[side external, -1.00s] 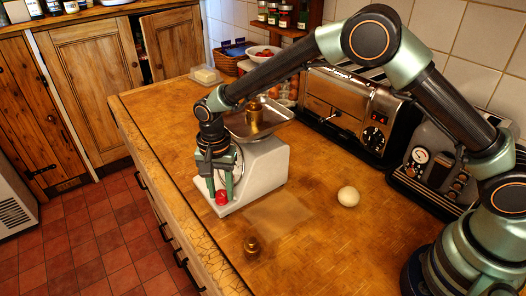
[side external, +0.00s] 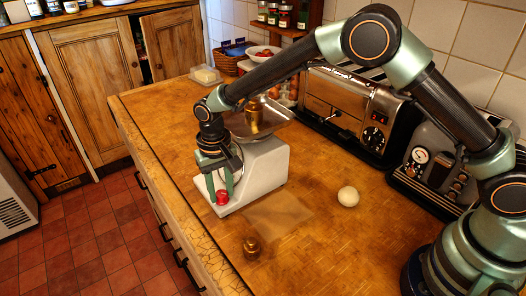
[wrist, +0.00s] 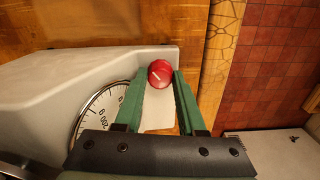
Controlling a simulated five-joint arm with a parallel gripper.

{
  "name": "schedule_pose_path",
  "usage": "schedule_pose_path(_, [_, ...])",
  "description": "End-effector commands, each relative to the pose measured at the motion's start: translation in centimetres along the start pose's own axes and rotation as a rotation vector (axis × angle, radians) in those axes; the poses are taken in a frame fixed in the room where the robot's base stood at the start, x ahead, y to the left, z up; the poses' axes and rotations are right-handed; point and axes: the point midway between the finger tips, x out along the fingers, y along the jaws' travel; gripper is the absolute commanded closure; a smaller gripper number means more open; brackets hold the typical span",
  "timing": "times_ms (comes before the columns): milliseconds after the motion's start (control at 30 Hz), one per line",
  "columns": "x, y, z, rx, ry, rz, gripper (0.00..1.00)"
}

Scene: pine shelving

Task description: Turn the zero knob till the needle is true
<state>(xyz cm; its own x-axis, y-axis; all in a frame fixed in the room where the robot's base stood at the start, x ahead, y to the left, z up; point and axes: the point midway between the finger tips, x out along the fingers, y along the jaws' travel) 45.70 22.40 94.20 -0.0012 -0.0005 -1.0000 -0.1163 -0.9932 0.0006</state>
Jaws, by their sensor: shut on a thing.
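The red zero knob (side external: 222,197) is low on the front of a white scale (side external: 262,172). My gripper (side external: 221,191) points down and is shut on the knob. In the wrist view the knob (wrist: 160,74), with a white mark line, sits between the green fingertips (wrist: 161,80). Part of the dial (wrist: 98,112) shows left of the fingers, with black numbers. The rest of the dial is hidden by my gripper, and I cannot make out the needle. A brass weight (side external: 254,117) stands in the metal pan (side external: 272,121) on top.
A second brass weight (side external: 252,247) stands on the counter in front of the scale, near a pale translucent sheet (side external: 280,214). A whitish ball (side external: 348,196) lies to the right. A toaster (side external: 345,110) and a coffee machine (side external: 440,170) stand along the wall. The counter's front edge is close to the knob.

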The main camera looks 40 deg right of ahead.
Motion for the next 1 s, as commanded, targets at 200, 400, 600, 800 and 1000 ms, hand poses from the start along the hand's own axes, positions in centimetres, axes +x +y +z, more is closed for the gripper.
schedule_pose_path(200, [-0.17, -0.10, -0.13, -0.020, 0.005, -0.003, 1.00])
schedule_pose_path(400, [-0.18, -0.11, -0.14, -0.020, 0.005, -0.003, 1.00])
schedule_pose_path(600, [-0.16, -0.10, -0.14, -0.019, 0.005, -0.003, 0.30])
schedule_pose_path(800, [-0.05, 0.01, -0.07, -0.018, 0.001, -0.001, 0.30])
schedule_pose_path(1000, [0.06, 0.09, 0.02, 0.026, -0.002, 0.001, 0.30])
